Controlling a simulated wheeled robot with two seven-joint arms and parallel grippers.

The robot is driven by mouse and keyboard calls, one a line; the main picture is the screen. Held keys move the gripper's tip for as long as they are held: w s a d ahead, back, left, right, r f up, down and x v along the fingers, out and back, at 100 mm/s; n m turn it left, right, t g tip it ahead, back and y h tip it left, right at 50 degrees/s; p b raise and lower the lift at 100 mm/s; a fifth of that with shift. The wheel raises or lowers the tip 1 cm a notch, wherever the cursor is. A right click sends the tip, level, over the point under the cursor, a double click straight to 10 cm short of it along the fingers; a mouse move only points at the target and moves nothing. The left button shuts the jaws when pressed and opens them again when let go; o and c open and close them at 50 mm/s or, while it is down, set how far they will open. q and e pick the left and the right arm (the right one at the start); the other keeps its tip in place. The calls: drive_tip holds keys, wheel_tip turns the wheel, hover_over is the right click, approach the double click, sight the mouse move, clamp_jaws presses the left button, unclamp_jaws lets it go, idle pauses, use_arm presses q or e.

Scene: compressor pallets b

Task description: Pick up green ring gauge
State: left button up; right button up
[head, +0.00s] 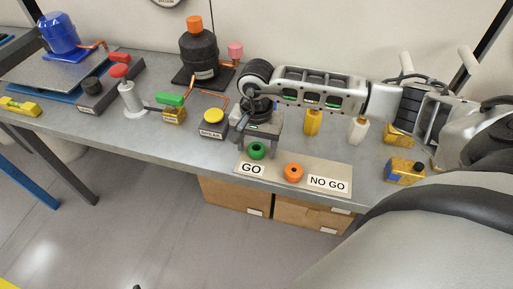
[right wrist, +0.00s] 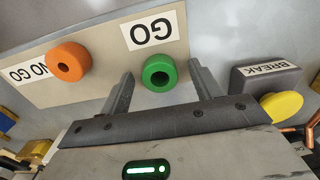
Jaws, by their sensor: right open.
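The green ring gauge (head: 257,150) is a small thick ring on the grey-beige board (head: 322,178), just above the GO label (head: 251,169) in the head view. In the right wrist view the green ring gauge (right wrist: 159,73) shows its dark hole and lies between the fingertips of my right gripper (right wrist: 158,82). The gripper is open, with one finger on either side of the ring and visible gaps. I cannot tell how far the fingers are above the board. In the head view my right gripper (head: 257,142) reaches over the ring. My left gripper is not in view.
An orange ring (head: 293,173) sits beside the NO GO label (head: 327,184). A BREAK box with a yellow button (head: 214,116) stands left of the gripper. Yellow and white bottles (head: 312,122) stand behind the board. The bench's front edge is close below the board.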

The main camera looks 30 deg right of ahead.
drive_tip(key=c, duration=1.1)
drive_tip(key=shift+r, duration=0.15)
